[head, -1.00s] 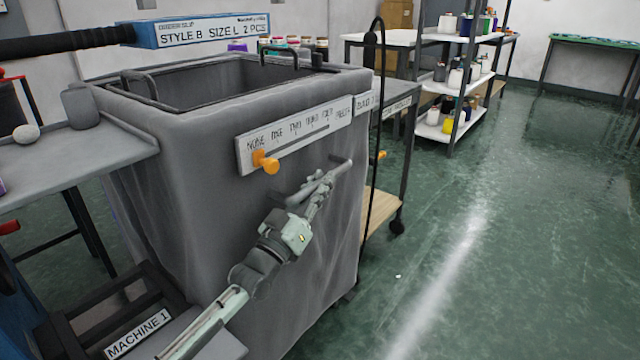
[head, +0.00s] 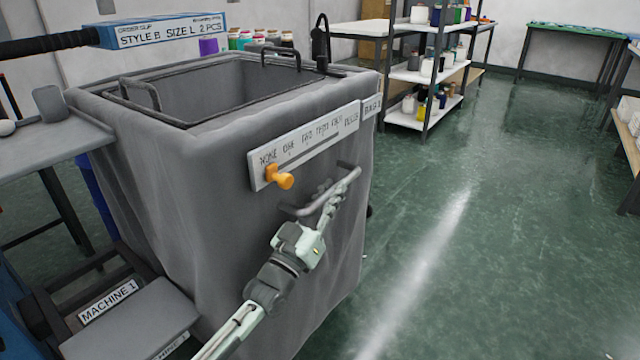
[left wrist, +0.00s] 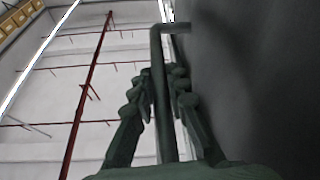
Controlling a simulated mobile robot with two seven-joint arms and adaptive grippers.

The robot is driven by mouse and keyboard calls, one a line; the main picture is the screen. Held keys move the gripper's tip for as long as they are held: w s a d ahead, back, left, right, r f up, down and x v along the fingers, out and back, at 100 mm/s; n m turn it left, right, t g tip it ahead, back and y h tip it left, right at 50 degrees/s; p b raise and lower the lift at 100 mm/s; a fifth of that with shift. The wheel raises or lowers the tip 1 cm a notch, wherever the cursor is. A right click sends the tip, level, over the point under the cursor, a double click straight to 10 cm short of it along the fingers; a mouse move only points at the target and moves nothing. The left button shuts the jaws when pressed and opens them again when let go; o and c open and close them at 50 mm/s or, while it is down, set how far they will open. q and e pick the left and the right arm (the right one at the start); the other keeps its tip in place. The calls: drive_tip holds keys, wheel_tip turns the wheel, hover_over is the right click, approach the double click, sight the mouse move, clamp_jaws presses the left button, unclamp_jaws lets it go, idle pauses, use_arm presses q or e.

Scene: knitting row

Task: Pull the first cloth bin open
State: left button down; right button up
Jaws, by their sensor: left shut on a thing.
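The first cloth bin (head: 215,190) is a tall grey fabric box with an open top, standing left of centre in the head view. A grey bar handle (head: 350,176) sticks out from its front face. My left gripper (head: 338,195) is at this handle, with its fingers shut around the bar. In the left wrist view the handle (left wrist: 157,60) runs between the two fingers (left wrist: 165,90), with the bin's dark face close on the right. My right gripper is not in view.
A scale plate (head: 305,147) with an orange knob (head: 279,177) is on the bin's front above the handle. A grey side table (head: 50,150) stands at left, and a MACHINE 1 label (head: 108,301) is lower left. Green floor (head: 480,250) at right is clear. Shelves (head: 425,75) stand behind.

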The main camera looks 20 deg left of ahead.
use_arm(q)
drive_tip(key=s+d+p, duration=0.1)
drive_tip(key=s+d, duration=0.1)
drive_tip(key=d, duration=0.4)
drive_tip(key=shift+s+d, duration=0.25)
drive_tip(key=shift+d, duration=0.1)
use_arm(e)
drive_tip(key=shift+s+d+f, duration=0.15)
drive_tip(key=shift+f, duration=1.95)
use_arm(q)
drive_tip(key=c, duration=1.5)
unclamp_jaws()
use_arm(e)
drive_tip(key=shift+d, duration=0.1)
